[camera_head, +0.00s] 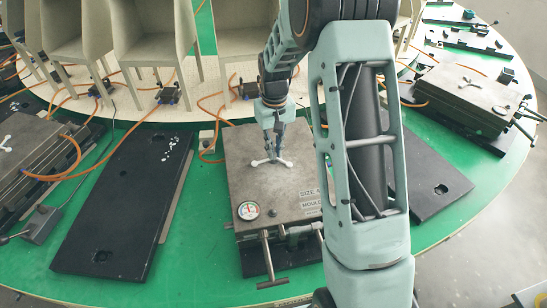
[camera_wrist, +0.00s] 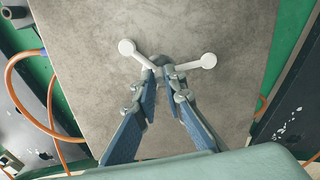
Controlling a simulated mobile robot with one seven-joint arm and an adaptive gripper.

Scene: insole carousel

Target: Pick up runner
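The runner is a small pale Y-shaped piece with round ends (camera_head: 272,162) on the top of the grey mould (camera_head: 238,180). In the wrist view the runner (camera_wrist: 205,62) spreads its two arms left and right, just beyond my fingertips. My gripper (camera_head: 272,148) points down at the runner's middle. In the wrist view the two blue-padded fingers of my gripper (camera_wrist: 161,82) come close together at the runner's hub, with a narrow gap between the tips. The fingertips hide part of the hub. Whether they grip it or only stand around it cannot be told.
Black plates (camera_head: 125,205) lie on the green carousel (camera_head: 195,255). Other moulds (camera_head: 470,95) stand at both sides.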

